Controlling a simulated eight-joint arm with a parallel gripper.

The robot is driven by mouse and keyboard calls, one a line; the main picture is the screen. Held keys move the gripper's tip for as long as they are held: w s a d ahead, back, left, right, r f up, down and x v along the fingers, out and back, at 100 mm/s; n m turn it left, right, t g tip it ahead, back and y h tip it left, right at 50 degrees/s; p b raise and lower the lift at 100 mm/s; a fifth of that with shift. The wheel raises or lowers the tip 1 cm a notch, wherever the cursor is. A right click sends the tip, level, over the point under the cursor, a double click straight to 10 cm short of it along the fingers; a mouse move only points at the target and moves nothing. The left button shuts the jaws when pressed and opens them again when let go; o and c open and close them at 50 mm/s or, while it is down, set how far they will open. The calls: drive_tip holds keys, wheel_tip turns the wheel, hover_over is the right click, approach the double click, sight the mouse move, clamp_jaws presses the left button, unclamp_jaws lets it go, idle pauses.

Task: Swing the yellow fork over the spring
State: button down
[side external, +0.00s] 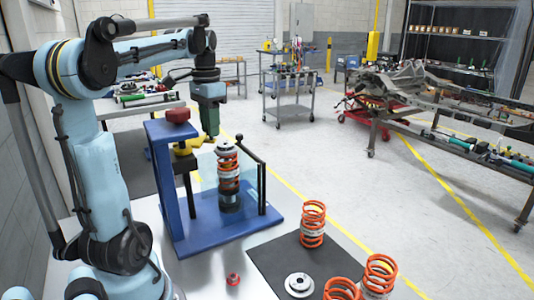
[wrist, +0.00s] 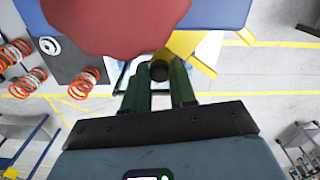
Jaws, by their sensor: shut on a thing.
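The yellow fork (side external: 186,148) sits on the blue press stand (side external: 163,190), below the red knob (side external: 178,116). In the side view it lies left of the orange spring (side external: 228,168), which stands upright on a dark seat with a grey cap on top. My gripper (side external: 211,137) points down between the fork and the spring's top. In the wrist view my gripper (wrist: 160,80) has its green fingers closed around a dark round peg (wrist: 159,70) beside the yellow fork (wrist: 195,52); the peg seems to belong to the fork. I cannot make out the mounted spring there.
A black lever (side external: 252,158) and a clear guard stand by the spring. Loose orange springs (side external: 313,224) and a grey disc (side external: 298,284) lie on a dark mat at the front right. A small red part (side external: 233,279) lies on the bench.

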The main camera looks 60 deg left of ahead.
drive_tip(key=s+d+m, duration=0.1)
drive_tip(key=d+m, duration=0.5)
drive_tip(key=m, duration=0.3)
drive_tip(key=shift+s+d, duration=0.15)
drive_tip(key=shift+m, duration=0.3)
drive_tip(key=c, duration=0.9)
unclamp_jaws()
drive_tip(key=shift+r, duration=0.15)
wheel_tip(320, 180, up, 12)
drive_tip(key=shift+f, duration=0.1)
